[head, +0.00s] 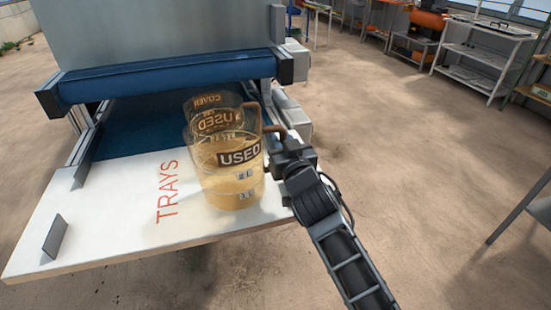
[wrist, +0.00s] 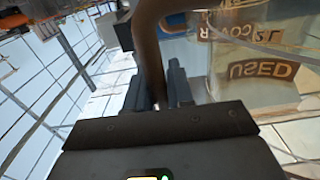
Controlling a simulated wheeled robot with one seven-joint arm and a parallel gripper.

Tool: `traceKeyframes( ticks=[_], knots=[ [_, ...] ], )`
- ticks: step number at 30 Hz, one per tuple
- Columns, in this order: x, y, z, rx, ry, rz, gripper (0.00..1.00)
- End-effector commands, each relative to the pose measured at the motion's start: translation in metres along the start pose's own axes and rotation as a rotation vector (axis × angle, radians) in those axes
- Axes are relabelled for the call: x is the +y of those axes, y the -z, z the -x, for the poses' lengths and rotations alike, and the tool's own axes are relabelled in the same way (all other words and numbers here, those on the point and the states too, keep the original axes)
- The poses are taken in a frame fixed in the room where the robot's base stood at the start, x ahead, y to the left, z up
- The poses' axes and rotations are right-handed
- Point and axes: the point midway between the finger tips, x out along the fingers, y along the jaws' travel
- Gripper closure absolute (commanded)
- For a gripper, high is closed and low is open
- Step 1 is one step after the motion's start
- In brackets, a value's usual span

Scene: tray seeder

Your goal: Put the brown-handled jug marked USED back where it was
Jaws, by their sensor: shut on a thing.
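The clear jug marked USED (head: 228,178) has a brown handle (head: 272,129) on its right side and pale yellow contents in its lower part. It appears upright over the white board marked TRAYS (head: 125,222); I cannot tell whether its base touches the board. My gripper (head: 283,142) is shut on the brown handle at the jug's right. In the wrist view the handle (wrist: 150,50) runs down between the two fingers of my gripper (wrist: 160,92), and the jug (wrist: 225,75) fills the right side. More lettering, including COVER, shows through the clear wall.
A machine with a blue roller (head: 170,78) and a grey panel (head: 160,28) stands behind the jug. A small upright metal plate (head: 55,236) is at the board's left. Open concrete floor (head: 400,150) lies to the right, with shelves (head: 475,58) at the back.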

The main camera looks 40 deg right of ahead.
Motion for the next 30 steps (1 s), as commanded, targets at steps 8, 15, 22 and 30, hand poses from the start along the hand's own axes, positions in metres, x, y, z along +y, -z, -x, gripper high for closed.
traceKeyframes(
  ticks=[8, 15, 22, 30],
  knots=[
    [0.001, -0.035, 0.0, 0.0, 0.0, 0.001, 1.0],
    [0.0, -0.039, 0.0, 0.003, 0.001, 0.0, 1.0],
    [0.0, -0.043, 0.0, 0.002, 0.001, -0.001, 1.0],
    [0.0, -0.042, 0.0, 0.001, 0.001, 0.0, 0.55]
  ],
)
